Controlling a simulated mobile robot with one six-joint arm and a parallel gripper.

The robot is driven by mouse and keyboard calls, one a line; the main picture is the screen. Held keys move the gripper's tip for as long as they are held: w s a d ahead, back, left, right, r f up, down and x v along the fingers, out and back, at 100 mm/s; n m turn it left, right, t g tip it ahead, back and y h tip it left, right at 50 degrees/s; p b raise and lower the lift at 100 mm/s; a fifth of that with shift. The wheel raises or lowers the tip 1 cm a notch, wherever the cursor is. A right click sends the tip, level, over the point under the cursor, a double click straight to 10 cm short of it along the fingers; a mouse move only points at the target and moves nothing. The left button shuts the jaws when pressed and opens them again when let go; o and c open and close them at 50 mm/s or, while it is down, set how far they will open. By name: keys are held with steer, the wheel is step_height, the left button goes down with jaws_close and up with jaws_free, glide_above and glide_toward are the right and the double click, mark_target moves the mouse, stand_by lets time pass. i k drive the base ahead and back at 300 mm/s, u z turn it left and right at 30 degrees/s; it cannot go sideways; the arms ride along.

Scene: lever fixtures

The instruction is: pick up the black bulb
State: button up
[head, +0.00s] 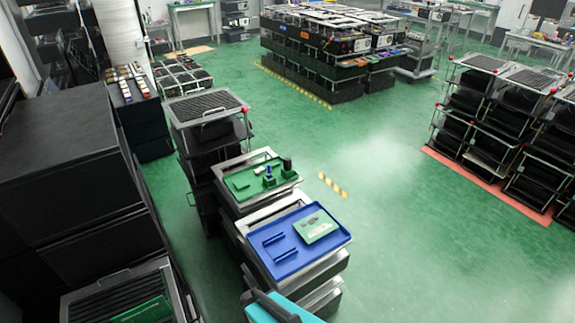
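A small black upright piece (287,163), which looks like the black bulb, stands at the far right part of a green tray (240,196). It is small here, so its exact shape is hard to tell. A blue piece (269,173) stands just left of it, and a small whitish piece (258,170) is further left. The green tray lies on a grey metal-framed stand. My gripper is not in view.
A blue tray (330,246) with a pale green board (316,226) and blue bars lies on the nearer stand. A teal object (285,308) is cut off at the bottom edge. Dark cabinets (60,175) fill the left. Green floor (430,250) is clear to the right.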

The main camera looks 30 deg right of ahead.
mark_target(286, 163)
steer(key=u, duration=0.4)
steer(key=k, duration=0.15)
steer(key=z, duration=2.8)
steer(key=i, duration=2)
